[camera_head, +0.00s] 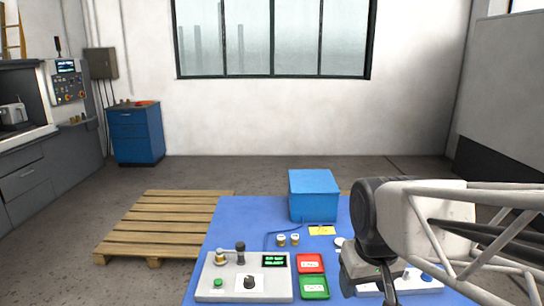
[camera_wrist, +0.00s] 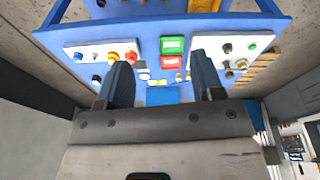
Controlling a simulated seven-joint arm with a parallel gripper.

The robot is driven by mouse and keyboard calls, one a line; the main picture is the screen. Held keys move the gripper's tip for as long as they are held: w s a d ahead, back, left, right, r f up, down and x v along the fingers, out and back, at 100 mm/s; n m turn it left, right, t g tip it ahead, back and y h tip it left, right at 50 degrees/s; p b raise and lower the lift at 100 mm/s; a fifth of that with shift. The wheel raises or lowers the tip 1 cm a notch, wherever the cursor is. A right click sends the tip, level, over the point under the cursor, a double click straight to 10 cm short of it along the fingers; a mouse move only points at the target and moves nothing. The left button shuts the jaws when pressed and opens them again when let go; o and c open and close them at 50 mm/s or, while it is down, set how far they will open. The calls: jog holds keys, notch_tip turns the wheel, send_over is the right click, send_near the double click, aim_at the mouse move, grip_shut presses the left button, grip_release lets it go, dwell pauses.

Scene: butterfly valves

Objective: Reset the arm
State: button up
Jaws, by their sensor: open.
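My gripper (camera_wrist: 160,60) is open, with its two dark fingers wide apart and nothing between them in the wrist view. In the head view my arm comes in from the right, and the gripper body (camera_head: 368,268) hangs over the right part of the blue table (camera_head: 255,212). It partly covers a white panel (camera_head: 418,283) with a blue knob. The fingertips are hard to make out there.
A red tray (camera_head: 311,263) and a green tray (camera_head: 314,288) lie between the panels. Two small brass-coloured parts (camera_head: 288,240) and a yellow card (camera_head: 322,231) lie behind them. A blue box (camera_head: 314,195) stands at the back. A wooden pallet (camera_head: 165,222) is on the floor left.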

jog(key=s+d+f+m, duration=0.1)
jog(key=s+d, duration=0.1)
jog(key=s, duration=0.5)
jog(key=shift+f+m, duration=0.3)
jog(key=shift+f, duration=0.1)
